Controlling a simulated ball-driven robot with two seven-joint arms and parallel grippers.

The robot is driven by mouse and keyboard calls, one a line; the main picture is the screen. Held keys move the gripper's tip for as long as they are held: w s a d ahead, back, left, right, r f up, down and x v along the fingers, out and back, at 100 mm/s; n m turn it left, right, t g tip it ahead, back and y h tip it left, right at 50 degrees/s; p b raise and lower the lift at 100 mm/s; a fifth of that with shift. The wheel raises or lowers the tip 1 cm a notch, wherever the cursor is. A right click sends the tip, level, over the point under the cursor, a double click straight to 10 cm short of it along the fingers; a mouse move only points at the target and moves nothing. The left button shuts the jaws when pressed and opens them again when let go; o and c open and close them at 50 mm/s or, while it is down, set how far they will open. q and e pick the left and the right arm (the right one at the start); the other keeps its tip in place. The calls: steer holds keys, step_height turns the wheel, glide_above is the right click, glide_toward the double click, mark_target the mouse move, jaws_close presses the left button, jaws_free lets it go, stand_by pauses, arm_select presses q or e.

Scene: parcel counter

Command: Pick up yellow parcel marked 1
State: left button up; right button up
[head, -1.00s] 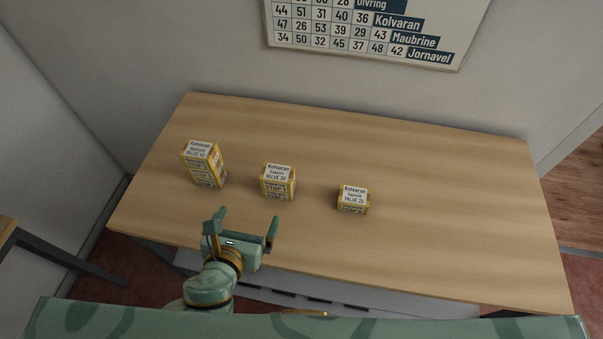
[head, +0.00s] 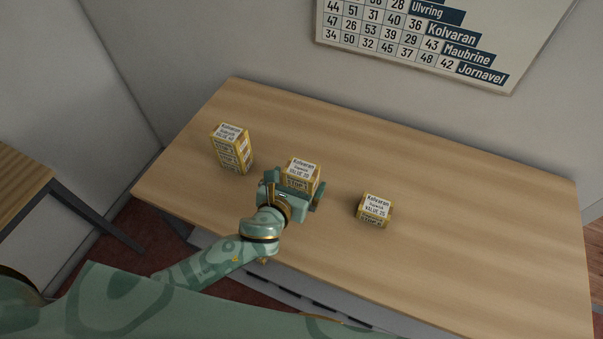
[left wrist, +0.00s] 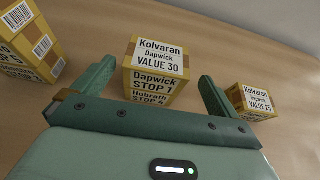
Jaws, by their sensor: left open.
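The middle parcel (head: 303,174) reads "Kolvaran, Dapwick, VALUE 30" and "STOP 1" in the left wrist view (left wrist: 157,70), with "STOP 4" below. My left gripper (head: 294,188) is open at its near side. In the left wrist view its fingers lie left and right of the middle parcel, with gaps showing. The gripper hides the parcel's lower part in the head view. My right gripper is not in view.
A shorter parcel (head: 374,209), VALUE 25, stands to the right, close to the right finger in the left wrist view. The counter's right side is clear. A chart (head: 420,40) hangs behind.

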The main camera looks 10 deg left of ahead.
mark_target(301, 173)
arm_select(q)
steer(key=b+x, duration=0.1)
steer(key=x, duration=0.3)
steer(key=shift+w+a+f, duration=0.15)
steer(key=shift+w+f, duration=0.05)
steer(key=shift+w, duration=0.1)
steer(key=shift+s+r, duration=0.1)
steer(key=c, duration=1.1)
steer(key=shift+c, duration=0.2)
